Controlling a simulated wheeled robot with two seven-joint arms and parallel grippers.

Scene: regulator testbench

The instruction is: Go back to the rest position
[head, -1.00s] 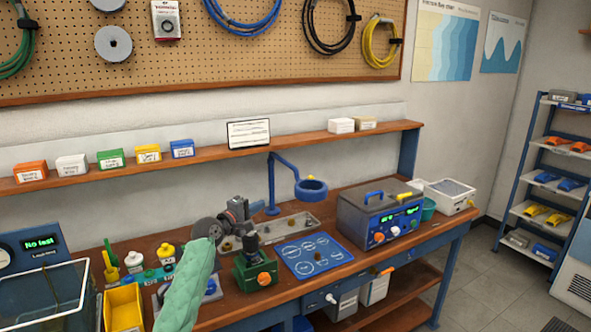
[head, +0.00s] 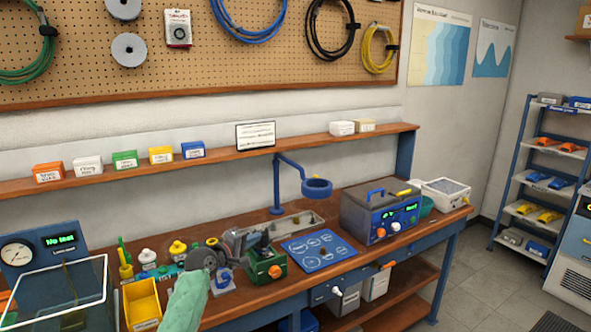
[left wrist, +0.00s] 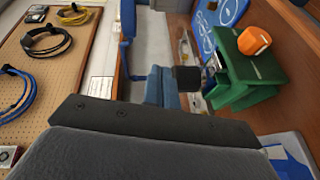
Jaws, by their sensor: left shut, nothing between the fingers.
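My left arm in a pale green sleeve comes up from the bottom of the head view. Its grey wrist and left gripper (head: 243,243) are over the workbench (head: 325,293), just left of and partly in front of a green fixture with an orange knob (head: 275,271). The left gripper is shut with nothing held. The fixture also shows close by at the right of the left wrist view (left wrist: 247,75). I cannot tell whether the gripper touches it. My right gripper is not in view.
A yellow bin (head: 142,303) and a clear-walled tank (head: 62,293) stand left of the arm. A blue mat (head: 318,248), a blue lamp (head: 316,187) and a blue-grey tester box (head: 381,210) are to the right. A shelf with small boxes runs behind.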

